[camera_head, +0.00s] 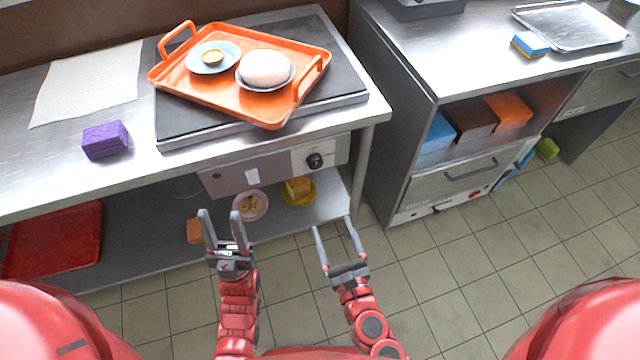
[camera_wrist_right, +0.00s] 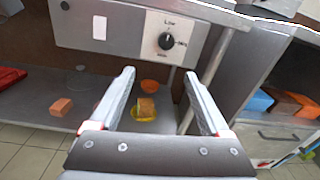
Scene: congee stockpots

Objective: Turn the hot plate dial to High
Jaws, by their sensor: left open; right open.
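The hot plate dial (camera_head: 315,160) is a black knob on a white label, set in the grey control panel (camera_head: 222,180) under the counter's front edge. In the right wrist view the dial (camera_wrist_right: 166,41) sits above and between my fingers, with "Low" printed above it and smaller markings at its right and below. My right gripper (camera_head: 337,235) is open and empty, in front of and below the dial, not touching it. It also shows in the right wrist view (camera_wrist_right: 158,92). My left gripper (camera_head: 224,228) is open and empty, to the left and lower than the panel.
An orange tray (camera_head: 220,98) with a bowl and a plate rests on the hot plate (camera_head: 345,85). A purple block (camera_head: 106,140) and a white cloth (camera_head: 88,82) lie on the counter. Food dishes and a red tray (camera_head: 55,240) are on the lower shelf. A steel cabinet (camera_head: 395,120) stands right.

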